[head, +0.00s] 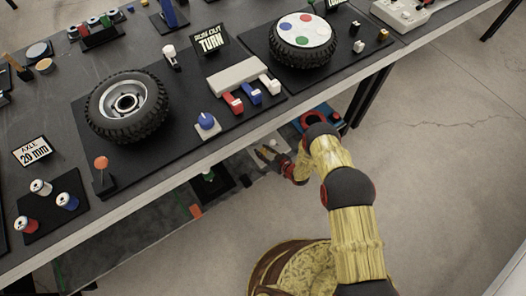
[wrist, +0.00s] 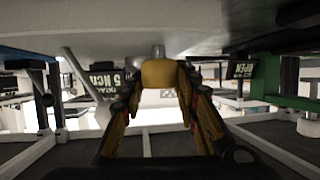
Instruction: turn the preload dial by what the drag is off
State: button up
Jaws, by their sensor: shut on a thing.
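My gripper (head: 267,154) is low beside the near edge of the long table, over a lower level, in the head view. In the wrist view its two fingers (wrist: 158,88) are shut on a yellow knob (wrist: 160,73), with a grey stub above it. The knob's markings do not show, and I cannot tell whether it is the preload dial. The head view is too small to show what the fingers hold. A blue knob on a white base (head: 207,121) sits on the tabletop, apart from my gripper.
A sign reads "RUN OUT TURN" (head: 210,40). In the wrist view a pale surface (wrist: 100,42) hangs close overhead; dark signs (wrist: 102,77) stand behind. Open floor (head: 440,160) lies to the right.

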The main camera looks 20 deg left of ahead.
jog(key=shift+c, duration=0.2)
jog(key=m+t+h, duration=0.2)
jog(key=shift+a+m, duration=0.15)
jog(key=shift+m, duration=0.25)
jog(key=shift+m+t+h, duration=1.6)
jog(key=shift+m+h, duration=0.2)
jog(key=shift+m, duration=0.1)
jog(key=o, duration=1.2)
jog(key=shift+c, duration=0.2)
jog(key=shift+d, duration=0.2)
jog(key=v, duration=1.2)
jog(key=shift+a+h, duration=0.15)
jog(key=shift+h, duration=0.15)
